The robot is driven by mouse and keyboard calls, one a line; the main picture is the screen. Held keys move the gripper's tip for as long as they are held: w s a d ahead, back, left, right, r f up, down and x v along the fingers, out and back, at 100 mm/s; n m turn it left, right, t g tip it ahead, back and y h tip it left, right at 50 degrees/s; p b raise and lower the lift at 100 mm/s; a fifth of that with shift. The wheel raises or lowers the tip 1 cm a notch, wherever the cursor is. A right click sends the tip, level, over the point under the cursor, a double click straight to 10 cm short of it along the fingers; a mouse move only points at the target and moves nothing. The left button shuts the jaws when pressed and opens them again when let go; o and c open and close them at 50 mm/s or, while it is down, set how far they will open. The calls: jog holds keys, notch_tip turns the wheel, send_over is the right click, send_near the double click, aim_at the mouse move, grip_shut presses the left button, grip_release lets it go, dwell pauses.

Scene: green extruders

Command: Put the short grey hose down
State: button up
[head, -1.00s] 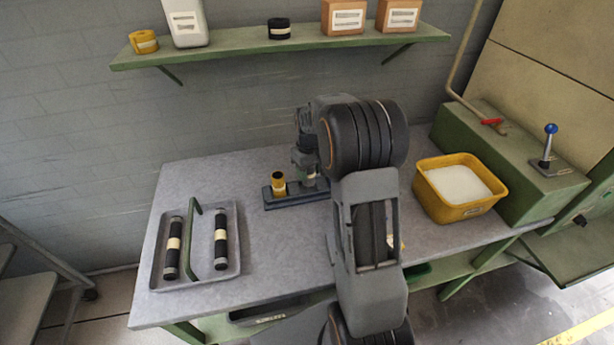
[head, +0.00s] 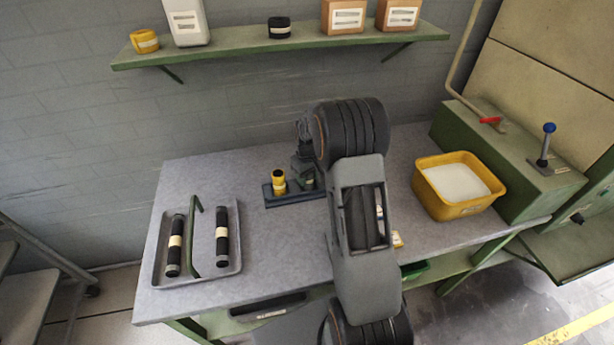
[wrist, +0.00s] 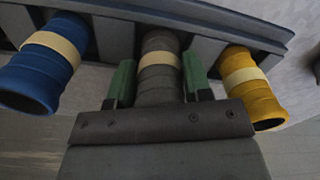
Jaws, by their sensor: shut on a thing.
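The short grey hose (wrist: 160,92) has a cream band and stands between the green fingers of my gripper (wrist: 160,78) in the wrist view. My gripper is shut on it. The hose is at the middle place of a dark rack (wrist: 111,42), between a blue hose (wrist: 45,62) and a yellow hose (wrist: 248,85). Whether its end is fully seated cannot be told. In the head view the rack (head: 285,200) lies on the bench, with the yellow hose (head: 279,182) upright at its left. My arm hides the blue hose there.
A grey tray (head: 215,274) with two black rollers (head: 175,245) and a green handle stands at the bench's left. A yellow bin (head: 450,211) with white contents is at the right. A shelf (head: 220,51) hangs above. The bench between tray and rack is clear.

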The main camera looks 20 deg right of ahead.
jog(key=o, duration=1)
jog(key=shift+f, duration=0.1)
jog(key=shift+c, duration=0.2)
notch_tip(320, 180, up, 11)
jog(key=s+a+r+t+b, duration=0.1)
jog(key=s+a+r+t, duration=0.1)
jog(key=s+a+r, duration=0.6)
jog(key=s+a+f+m+t, duration=0.1)
jog(key=s, duration=0.6)
jog(key=s+a+f+m+t, duration=0.1)
jog(key=s+a, duration=0.1)
jog(key=s, duration=0.5)
jog(key=shift+f, duration=0.4)
